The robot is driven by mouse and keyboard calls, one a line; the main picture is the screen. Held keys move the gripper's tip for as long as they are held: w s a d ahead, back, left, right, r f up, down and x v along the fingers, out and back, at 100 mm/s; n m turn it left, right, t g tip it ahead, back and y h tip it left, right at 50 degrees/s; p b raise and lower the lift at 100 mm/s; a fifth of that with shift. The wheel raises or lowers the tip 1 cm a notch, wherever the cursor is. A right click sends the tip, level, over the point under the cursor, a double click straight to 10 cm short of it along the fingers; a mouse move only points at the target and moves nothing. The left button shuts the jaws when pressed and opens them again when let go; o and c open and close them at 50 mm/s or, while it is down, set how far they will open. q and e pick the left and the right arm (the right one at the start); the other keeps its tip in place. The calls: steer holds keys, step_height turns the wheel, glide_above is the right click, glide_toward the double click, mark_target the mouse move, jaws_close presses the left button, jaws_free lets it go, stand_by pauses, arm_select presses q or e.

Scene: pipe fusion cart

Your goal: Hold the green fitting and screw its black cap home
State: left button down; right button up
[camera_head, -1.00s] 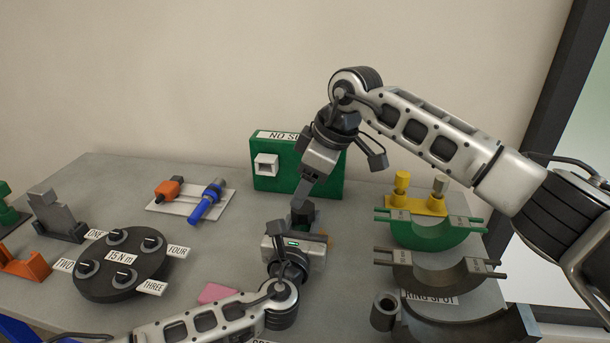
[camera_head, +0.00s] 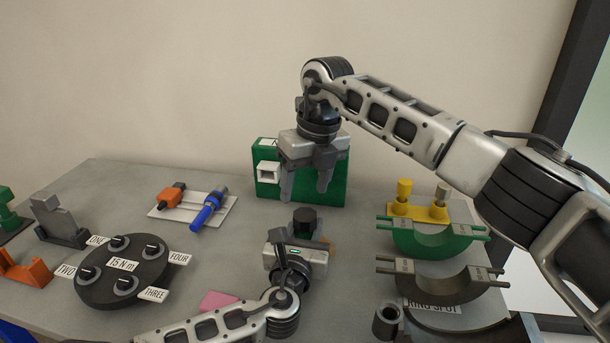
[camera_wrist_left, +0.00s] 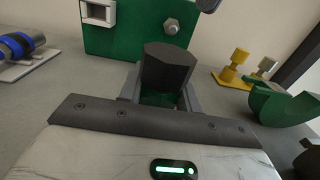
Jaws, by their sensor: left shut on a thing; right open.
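The black cap (camera_head: 304,217) stands at the table's middle, just beyond my left gripper (camera_head: 302,236). In the left wrist view the black cap (camera_wrist_left: 167,76) sits upright on top of the green fitting (camera_wrist_left: 160,99), of which only a little green shows between the jaws. My left gripper is shut on the fitting, low at the table. My right gripper (camera_head: 306,198) hangs with its fingers pointing down, open and empty, above and slightly behind the cap. It is apart from the cap. How far the cap is threaded cannot be told.
A green block with a white square socket (camera_head: 268,172) stands behind. A black dial (camera_head: 122,268) with labels lies left. Green (camera_head: 432,243) and brown (camera_head: 437,286) half-ring cradles stand right. A yellow stand (camera_head: 418,210) is behind them. A pink piece (camera_head: 217,300) lies in front.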

mark_target(305, 215)
steer(key=n, duration=0.7)
steer(key=shift+r+n+h, duration=0.25)
steer(key=shift+n+h, duration=0.05)
steer(key=shift+n, duration=0.1)
steer(key=n, duration=0.4)
steer(key=shift+s+r, duration=0.1)
steer(key=shift+r, duration=0.1)
steer(key=n, duration=0.5)
steer(key=shift+r+g+h, duration=0.2)
steer(key=shift+g+h, duration=0.1)
steer(key=n, duration=0.6)
steer(key=shift+s+r+h, duration=0.15)
steer(key=shift+r+h, duration=0.1)
steer(key=shift+h, duration=0.05)
steer(key=shift+f, duration=4)
